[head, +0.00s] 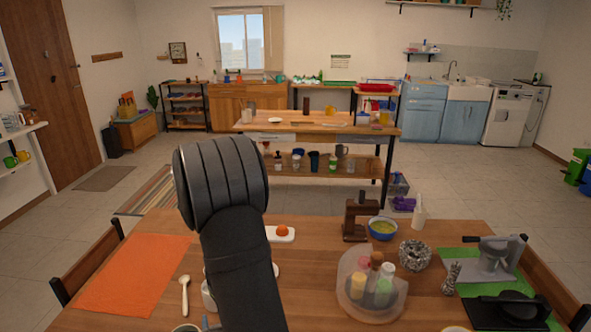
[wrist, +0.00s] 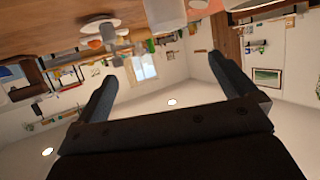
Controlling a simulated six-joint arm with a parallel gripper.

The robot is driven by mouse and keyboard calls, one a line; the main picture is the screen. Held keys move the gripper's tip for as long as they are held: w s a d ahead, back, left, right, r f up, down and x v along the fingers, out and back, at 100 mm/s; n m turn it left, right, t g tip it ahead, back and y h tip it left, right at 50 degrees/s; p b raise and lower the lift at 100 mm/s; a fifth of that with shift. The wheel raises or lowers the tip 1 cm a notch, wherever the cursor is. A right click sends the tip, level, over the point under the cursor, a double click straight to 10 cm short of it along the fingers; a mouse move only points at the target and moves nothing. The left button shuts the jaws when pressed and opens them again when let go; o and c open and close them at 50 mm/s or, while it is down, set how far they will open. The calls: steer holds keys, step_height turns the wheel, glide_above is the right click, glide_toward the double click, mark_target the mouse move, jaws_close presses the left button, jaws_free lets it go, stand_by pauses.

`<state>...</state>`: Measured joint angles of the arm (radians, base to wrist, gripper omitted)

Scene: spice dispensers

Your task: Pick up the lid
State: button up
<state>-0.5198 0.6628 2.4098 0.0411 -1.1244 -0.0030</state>
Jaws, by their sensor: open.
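I cannot single out a lid with certainty. In the head view, spice bottles (head: 384,290) with coloured contents and pale caps stand in a clear round tray (head: 352,306) on the near table. White jars (head: 208,298) are partly hidden behind my dark arm, and a lid could be hidden there too. My gripper (wrist: 161,70) shows in the wrist view with its two dark fingers wide apart and nothing between them. The wrist view is tilted towards the room, with part of a wooden tabletop along its top edge. In the head view my arm hides the fingers.
The near table (head: 320,262) also holds an orange mat (head: 133,275), a wooden spoon (head: 184,295), a white dish (head: 281,239) with an orange item, a brown grinder (head: 356,218), a blue bowl (head: 383,229) and a grey press (head: 495,260). Bare wood shows between the dish and the tray.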

steer(key=shift+c, duration=0.3)
stand_by(0.4)
steer(key=w+a+m+g+h, duration=0.2)
steer(key=w+a+m+g, duration=0.35)
steer(key=w+a, duration=1.05)
steer(key=w+r+m+g+h, duration=0.3)
steer(key=w+r+h, duration=0.2)
steer(key=shift+t, duration=0.25)
steer(key=x, duration=1)
steer(key=shift+w+f, duration=0.25)
steer(key=shift+w, duration=0.05)
steer(key=shift+w+x, duration=0.1)
steer(key=shift+x, duration=1.55)
steer(key=shift+w+x, duration=0.15)
steer(key=shift+x, duration=1.45)
steer(key=shift+d+r, duration=0.1)
